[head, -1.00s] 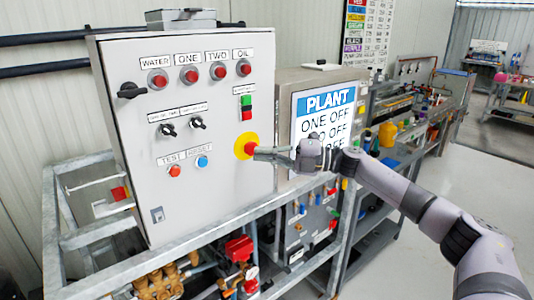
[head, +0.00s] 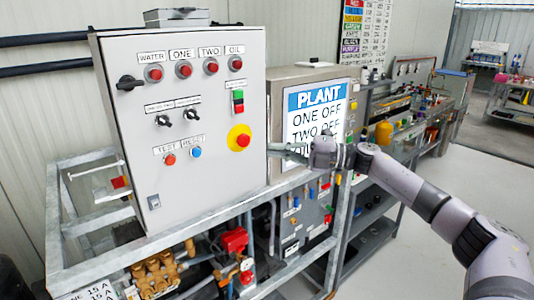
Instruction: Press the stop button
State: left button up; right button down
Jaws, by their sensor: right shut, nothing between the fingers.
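The stop button, a red mushroom head (head: 243,140) on a yellow round plate (head: 234,131), sits at the lower right of the grey control panel (head: 215,205). My right gripper (head: 271,151) is shut and empty. It points left toward the panel, a little to the right of the button and apart from it in the picture. The button is in full view. My left gripper is not in view.
The panel also carries red lamps (head: 184,69), a green and red switch (head: 238,100), black knobs and small red and blue buttons (head: 196,152). A PLANT board (head: 318,115) stands behind my right gripper. A metal frame (head: 110,270) with pump parts lies below.

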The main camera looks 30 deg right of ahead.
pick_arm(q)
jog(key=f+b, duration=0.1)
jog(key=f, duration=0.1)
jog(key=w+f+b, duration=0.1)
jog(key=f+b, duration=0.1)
pick_arm(e)
jog(key=f+v, duration=0.1)
jog(key=v, duration=0.5)
jog(key=shift+w+d, duration=0.2)
jog(key=shift+d, duration=0.3)
